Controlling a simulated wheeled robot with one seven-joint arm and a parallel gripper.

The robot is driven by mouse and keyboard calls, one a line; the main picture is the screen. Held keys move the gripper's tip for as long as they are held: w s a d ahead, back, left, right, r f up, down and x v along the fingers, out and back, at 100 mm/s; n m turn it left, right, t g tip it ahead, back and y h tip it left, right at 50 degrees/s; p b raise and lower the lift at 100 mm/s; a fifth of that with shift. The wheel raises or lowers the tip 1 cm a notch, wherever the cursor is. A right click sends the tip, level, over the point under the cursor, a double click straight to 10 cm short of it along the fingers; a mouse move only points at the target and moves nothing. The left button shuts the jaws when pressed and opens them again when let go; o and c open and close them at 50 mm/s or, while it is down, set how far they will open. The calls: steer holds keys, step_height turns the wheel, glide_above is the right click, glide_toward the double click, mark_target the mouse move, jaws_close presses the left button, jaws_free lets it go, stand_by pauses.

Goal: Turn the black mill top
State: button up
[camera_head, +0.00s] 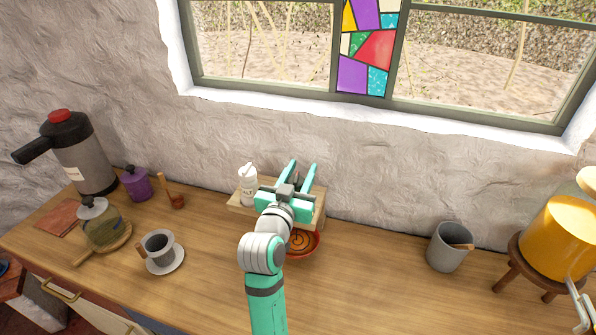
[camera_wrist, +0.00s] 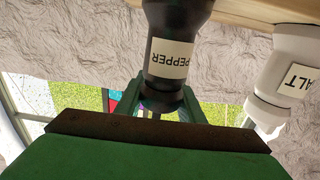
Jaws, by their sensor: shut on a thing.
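The black pepper mill (camera_wrist: 172,45) fills the upper middle of the wrist view, its "PEPPER" label upside down in that picture. Its narrow top end (camera_wrist: 163,101) lies between the two green fingers of my gripper (camera_wrist: 162,108), which is shut on it. Part of the top is hidden behind my gripper's body at the bottom of that view. In the head view my gripper (camera_head: 301,172) is over the small wooden shelf (camera_head: 236,208) by the wall. The black mill cannot be made out there, hidden by my arm.
A white salt mill (camera_head: 248,186) stands close to the left of my gripper; it also shows in the wrist view (camera_wrist: 287,75). A reddish bowl (camera_head: 308,246) sits below the shelf. A grey cup (camera_head: 447,248) stands to the right. The counter front (camera_head: 350,295) is clear.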

steer(key=m+g+h, duration=0.1)
steer(key=h, duration=0.1)
steer(key=d+m+g+h, duration=0.1)
steer(key=m+h, duration=0.1)
steer(key=m+g+h, duration=0.1)
steer(key=h, duration=0.1)
steer(key=shift+s+d+m+g, duration=0.2)
steer(key=shift+s+m+g, duration=0.15)
steer(key=shift+m+g, duration=0.05)
steer(key=shift+s+d+m+g+h, duration=0.2)
steer(key=shift+m+g+h, duration=0.55)
steer(key=shift+g+h, duration=0.15)
steer(key=shift+s+d+m+g+h, duration=0.15)
steer(key=shift+s+m+g+h, duration=0.05)
steer(key=shift+m+g+h, duration=0.65)
steer(key=shift+s+f+g, duration=0.1)
steer(key=shift+g, duration=0.25)
steer(key=o, duration=1.1)
steer(key=v, duration=1)
steer(key=shift+s+a, duration=0.2)
steer(key=shift+a, duration=0.15)
